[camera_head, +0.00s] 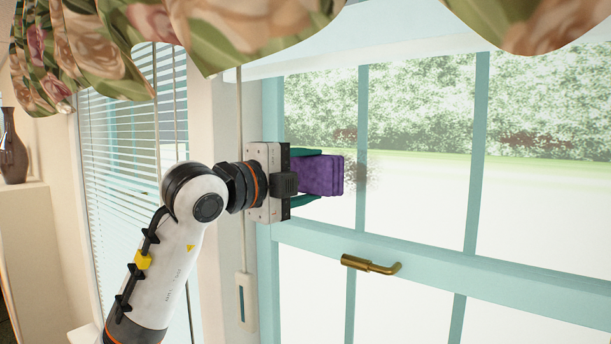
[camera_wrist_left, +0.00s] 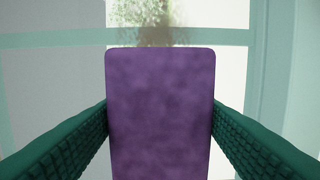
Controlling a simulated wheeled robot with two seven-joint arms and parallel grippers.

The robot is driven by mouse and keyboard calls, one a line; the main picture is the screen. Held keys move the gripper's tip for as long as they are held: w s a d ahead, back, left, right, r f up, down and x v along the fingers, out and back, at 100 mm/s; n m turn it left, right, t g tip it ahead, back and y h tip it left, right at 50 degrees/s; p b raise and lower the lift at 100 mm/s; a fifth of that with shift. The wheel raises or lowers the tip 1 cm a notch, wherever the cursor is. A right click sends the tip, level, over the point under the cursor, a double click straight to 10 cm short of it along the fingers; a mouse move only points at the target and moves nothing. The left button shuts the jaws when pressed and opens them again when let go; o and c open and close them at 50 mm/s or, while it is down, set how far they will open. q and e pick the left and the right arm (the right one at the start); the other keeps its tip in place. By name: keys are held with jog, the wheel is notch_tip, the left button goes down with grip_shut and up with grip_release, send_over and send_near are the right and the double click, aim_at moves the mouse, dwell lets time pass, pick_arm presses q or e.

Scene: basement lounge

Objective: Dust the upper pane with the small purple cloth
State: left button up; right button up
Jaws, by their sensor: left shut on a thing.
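The small purple cloth (camera_head: 322,175) is a folded pad held between the teal fingers of my left gripper (camera_head: 318,177). In the left wrist view the cloth (camera_wrist_left: 160,115) fills the middle, with a green finger on each side. The upper pane (camera_head: 420,150) is the glass above the teal crossbar, split by upright bars. A dark speckled dust patch (camera_head: 362,172) shows just right of the cloth; a brownish smudge also shows beyond the cloth in the wrist view (camera_wrist_left: 158,30). I cannot tell whether the cloth touches the glass. My right gripper is out of view.
A brass handle (camera_head: 370,265) sticks out from the teal crossbar (camera_head: 440,270) below the cloth. A floral valance (camera_head: 250,30) hangs above my left arm. A cord with a pull (camera_head: 246,300) hangs beside the window frame. White blinds (camera_head: 125,160) and a brown vase (camera_head: 12,150) are at left.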

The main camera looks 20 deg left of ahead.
aim_at(326, 177)
pick_arm(q)
jog(key=shift+x, duration=0.85)
dwell(0.3)
